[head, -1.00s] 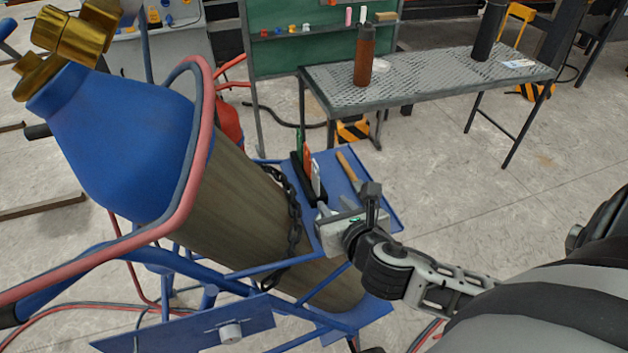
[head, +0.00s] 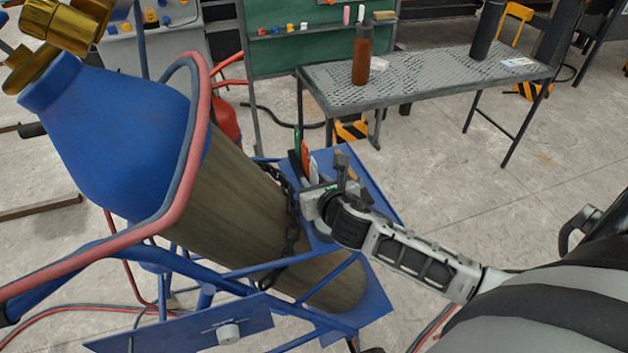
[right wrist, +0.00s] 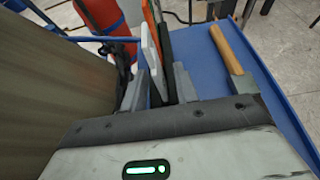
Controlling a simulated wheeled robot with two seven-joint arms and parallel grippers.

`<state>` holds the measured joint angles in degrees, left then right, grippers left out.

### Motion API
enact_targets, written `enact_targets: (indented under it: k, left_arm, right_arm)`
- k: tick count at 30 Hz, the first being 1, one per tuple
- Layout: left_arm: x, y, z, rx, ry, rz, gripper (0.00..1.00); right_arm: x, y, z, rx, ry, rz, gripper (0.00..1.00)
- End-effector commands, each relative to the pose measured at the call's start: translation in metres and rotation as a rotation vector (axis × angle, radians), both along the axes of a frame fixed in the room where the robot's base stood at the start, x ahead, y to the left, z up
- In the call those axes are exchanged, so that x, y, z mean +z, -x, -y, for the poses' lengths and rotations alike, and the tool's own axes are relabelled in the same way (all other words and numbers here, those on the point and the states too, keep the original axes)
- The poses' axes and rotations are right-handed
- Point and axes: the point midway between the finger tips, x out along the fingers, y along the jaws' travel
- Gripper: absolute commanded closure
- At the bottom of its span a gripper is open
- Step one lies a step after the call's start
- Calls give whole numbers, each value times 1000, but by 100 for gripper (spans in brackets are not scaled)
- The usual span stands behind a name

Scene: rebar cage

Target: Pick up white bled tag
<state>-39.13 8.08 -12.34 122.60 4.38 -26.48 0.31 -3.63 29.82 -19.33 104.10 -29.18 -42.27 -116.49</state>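The white tag (head: 314,164) stands upright in a dark holder on the blue tray of the cylinder cart, in front of an orange tag (head: 305,157) and a green tag (head: 297,142). In the right wrist view the white tag (right wrist: 152,52) rises between the two fingers of my right gripper (right wrist: 160,82). These fingers are apart, one on each side of the tag, and do not look closed on it. In the head view my right gripper (head: 318,187) is right at the tag, hiding its lower part. My left gripper is not in view.
A wooden-handled tool (right wrist: 228,48) lies on the blue tray (right wrist: 262,85), right of the gripper. The large gas cylinder (head: 235,200) with a dark chain (head: 292,225) stands close on the left.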

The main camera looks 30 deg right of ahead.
Motion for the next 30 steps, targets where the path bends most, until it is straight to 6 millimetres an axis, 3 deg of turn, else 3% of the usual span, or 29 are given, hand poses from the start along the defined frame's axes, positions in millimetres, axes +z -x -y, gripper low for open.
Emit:
enact_targets:
  k: [2,6,19,28,30]
  left_arm:
    - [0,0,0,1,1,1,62]
    - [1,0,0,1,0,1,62]
    - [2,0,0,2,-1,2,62]
    - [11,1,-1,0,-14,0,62]
    - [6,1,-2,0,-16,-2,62]
  right_arm:
    - [0,0,0,0,0,0,70]
    - [0,1,0,0,0,0,100]
    - [4,0,0,0,1,1,100]
    - [40,0,0,1,3,3,100]
    - [34,16,-4,3,2,-6,100]
